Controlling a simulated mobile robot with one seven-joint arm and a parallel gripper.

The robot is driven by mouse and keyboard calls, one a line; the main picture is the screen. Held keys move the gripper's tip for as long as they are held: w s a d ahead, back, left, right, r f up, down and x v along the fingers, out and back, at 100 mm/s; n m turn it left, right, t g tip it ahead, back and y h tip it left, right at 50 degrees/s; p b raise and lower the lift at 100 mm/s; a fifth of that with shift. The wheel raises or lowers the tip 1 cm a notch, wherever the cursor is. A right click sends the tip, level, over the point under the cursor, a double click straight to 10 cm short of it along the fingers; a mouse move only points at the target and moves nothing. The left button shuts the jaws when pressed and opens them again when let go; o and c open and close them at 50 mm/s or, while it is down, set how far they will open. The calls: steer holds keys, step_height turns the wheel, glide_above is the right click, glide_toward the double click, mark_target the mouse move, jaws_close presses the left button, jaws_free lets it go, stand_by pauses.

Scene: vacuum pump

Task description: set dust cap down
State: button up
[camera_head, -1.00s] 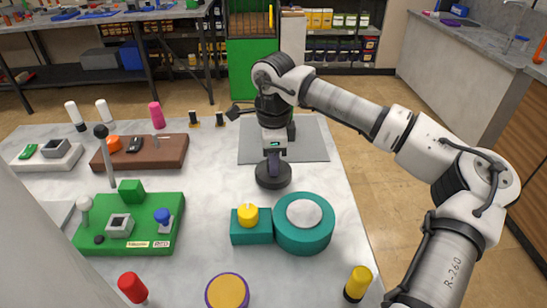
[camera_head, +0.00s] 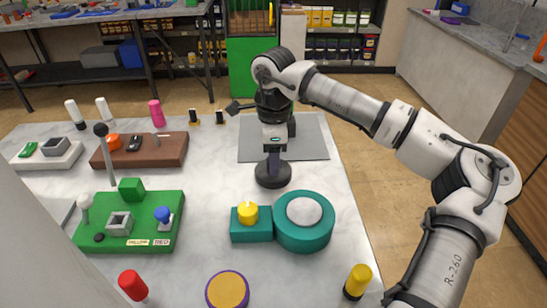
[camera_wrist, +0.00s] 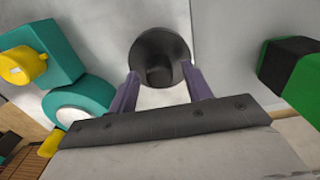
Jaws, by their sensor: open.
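The dust cap (camera_head: 272,178), a black disc with a knob on top, stands on the white table by the front edge of the grey mat (camera_head: 310,145). My gripper (camera_head: 273,161) is just above it, pointing down. In the wrist view the cap (camera_wrist: 160,40) lies beyond and between my purple fingertips (camera_wrist: 160,76). The fingers are spread on either side of the knob, with a gap visible. The teal pump (camera_head: 303,236) with a pale round top stands in front, to the right of the cap.
A teal block with a yellow knob (camera_head: 247,213) adjoins the pump. A green board (camera_head: 165,205) with several fittings lies left, and a brown board (camera_head: 165,152) behind it. A yellow-topped peg (camera_head: 358,282) and a purple-rimmed disc (camera_head: 227,291) are in front. The table left of the cap is clear.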

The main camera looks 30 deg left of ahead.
step_height(320, 180, up, 11)
steer(key=b, duration=0.1)
steer(key=shift+r, duration=0.15)
stand_by(0.5)
